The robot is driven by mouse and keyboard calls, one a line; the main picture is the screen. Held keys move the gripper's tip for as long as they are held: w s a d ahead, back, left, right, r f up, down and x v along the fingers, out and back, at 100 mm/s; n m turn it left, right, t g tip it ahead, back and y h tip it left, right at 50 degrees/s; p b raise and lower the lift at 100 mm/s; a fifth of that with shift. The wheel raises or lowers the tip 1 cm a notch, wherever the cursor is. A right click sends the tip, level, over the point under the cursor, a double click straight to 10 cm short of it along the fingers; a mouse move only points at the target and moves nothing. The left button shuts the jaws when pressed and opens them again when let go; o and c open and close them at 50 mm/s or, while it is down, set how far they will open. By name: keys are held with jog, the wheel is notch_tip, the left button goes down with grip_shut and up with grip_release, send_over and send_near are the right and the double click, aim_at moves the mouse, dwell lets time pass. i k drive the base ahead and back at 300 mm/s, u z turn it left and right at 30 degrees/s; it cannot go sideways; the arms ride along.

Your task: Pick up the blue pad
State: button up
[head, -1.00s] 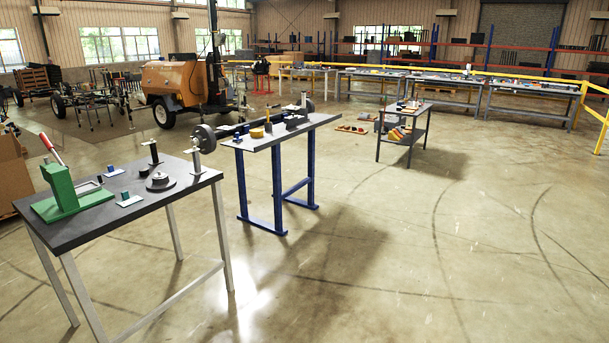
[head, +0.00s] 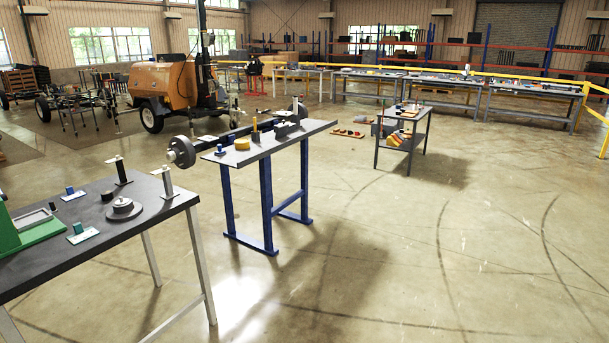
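Several small blue items show in the head view, and I cannot tell which is the blue pad. On the near dark-topped table, a dark blue block (head: 70,190) sits on a white plate, and a teal-blue block (head: 78,228) sits on another white plate closer to me. A small blue piece (head: 220,149) stands at the near left end of the blue-legged table (head: 262,148). My gripper is not in view.
The near table (head: 150,212) also holds a green press (head: 25,232), a round grey disc (head: 123,208) and two dark posts. A small cart (head: 405,115) stands farther back. Open concrete floor (head: 400,260) lies to the right. A yellow rail runs along the back.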

aim_at(219, 151)
jog(key=i, duration=6.35)
